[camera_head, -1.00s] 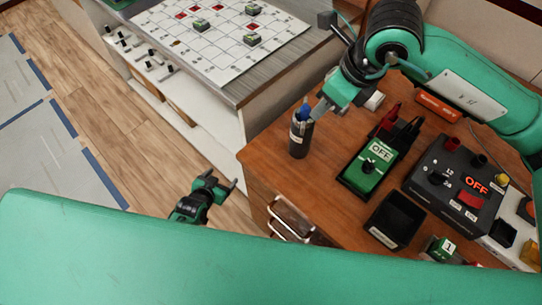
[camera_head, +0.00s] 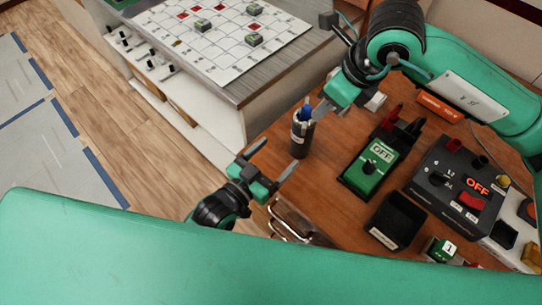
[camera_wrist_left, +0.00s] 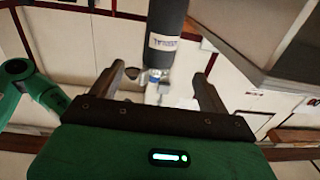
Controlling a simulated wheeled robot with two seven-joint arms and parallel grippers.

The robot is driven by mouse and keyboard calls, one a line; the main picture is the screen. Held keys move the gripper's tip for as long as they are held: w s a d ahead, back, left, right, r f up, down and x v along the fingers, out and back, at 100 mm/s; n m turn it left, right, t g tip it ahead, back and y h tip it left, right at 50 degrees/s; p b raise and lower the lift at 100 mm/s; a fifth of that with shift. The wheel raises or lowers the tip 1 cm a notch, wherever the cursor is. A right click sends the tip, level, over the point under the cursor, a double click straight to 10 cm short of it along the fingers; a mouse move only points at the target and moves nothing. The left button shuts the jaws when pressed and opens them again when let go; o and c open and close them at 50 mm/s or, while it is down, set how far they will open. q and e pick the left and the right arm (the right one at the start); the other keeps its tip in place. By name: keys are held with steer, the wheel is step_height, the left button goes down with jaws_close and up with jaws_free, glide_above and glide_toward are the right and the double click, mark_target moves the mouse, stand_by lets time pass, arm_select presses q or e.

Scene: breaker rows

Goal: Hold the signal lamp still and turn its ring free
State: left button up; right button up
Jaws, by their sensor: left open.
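A dark cylinder (camera_head: 301,140) with a pale label and a blue top is near the table's left edge; it may be the signal lamp, and I cannot make out a ring. My right gripper (camera_head: 319,109) is at its upper end; whether its fingers are closed on it is unclear. My left gripper (camera_head: 272,164) is open and empty, left of and below the cylinder, apart from it. In the left wrist view a dark labelled cylinder (camera_wrist_left: 166,25) hangs into the picture from the top, ahead of the open fingers (camera_wrist_left: 160,80).
On the wooden table (camera_head: 330,180) are a green OFF unit (camera_head: 362,178), a black open bin (camera_head: 397,220) and a dark OFF supply box (camera_head: 455,185). A counter with a white grid board (camera_head: 225,50) stands behind.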

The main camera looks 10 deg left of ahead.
mark_target(307, 124)
arm_select(q)
steer(key=x, duration=1.3)
steer(key=shift+w, duration=0.15)
